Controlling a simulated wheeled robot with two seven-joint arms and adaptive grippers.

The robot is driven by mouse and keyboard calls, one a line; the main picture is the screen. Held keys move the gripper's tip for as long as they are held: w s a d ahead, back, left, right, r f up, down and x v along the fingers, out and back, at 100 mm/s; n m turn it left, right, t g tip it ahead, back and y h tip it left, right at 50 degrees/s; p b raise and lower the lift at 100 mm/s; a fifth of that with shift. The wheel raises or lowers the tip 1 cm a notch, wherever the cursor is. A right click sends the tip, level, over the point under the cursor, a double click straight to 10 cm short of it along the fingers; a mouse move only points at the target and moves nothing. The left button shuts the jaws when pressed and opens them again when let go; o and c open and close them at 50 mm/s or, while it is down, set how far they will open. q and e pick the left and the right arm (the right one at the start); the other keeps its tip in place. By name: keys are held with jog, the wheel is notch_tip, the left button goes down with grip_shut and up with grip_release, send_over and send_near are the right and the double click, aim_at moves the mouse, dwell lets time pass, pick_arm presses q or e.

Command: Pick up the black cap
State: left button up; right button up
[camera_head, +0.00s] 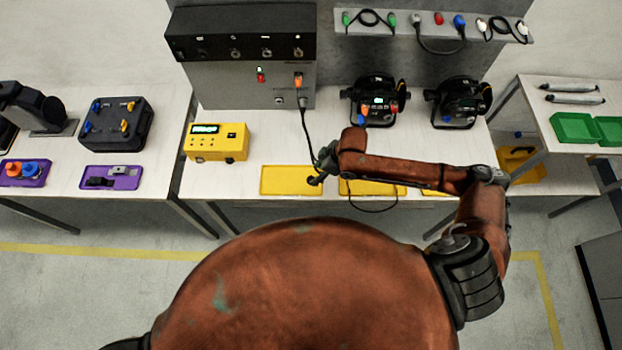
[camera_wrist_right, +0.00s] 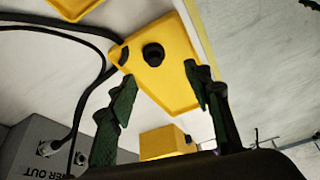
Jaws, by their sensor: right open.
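The black cap (camera_wrist_right: 153,54) is a small round piece on a yellow tray (camera_wrist_right: 172,82) in the right wrist view. It lies just beyond and between the two green-padded fingers of my right gripper (camera_wrist_right: 160,76), which are apart with nothing between them. In the head view my right gripper (camera_head: 320,172) is over the right end of the yellow tray (camera_head: 285,181) at the table's front edge. I cannot make out the cap there; the gripper likely covers it. My left gripper does not show.
A cable (camera_head: 304,125) hangs from the grey panel (camera_head: 240,85) behind my right gripper; dark cables (camera_wrist_right: 85,70) pass left of the fingers. A yellow box (camera_head: 216,141) stands left of the tray.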

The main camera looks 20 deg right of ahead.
aim_at(312, 178)
jog(key=x, duration=0.4)
jog(key=d+x, duration=0.1)
jog(key=x, duration=0.1)
jog(key=shift+w+a+f, duration=0.2)
jog(key=shift+w+f, duration=0.05)
jog(key=shift+f, duration=0.15)
jog(key=shift+c, duration=0.5)
jog(key=c, duration=0.7)
jog(key=shift+c, duration=0.2)
jog(key=shift+r, duration=0.1)
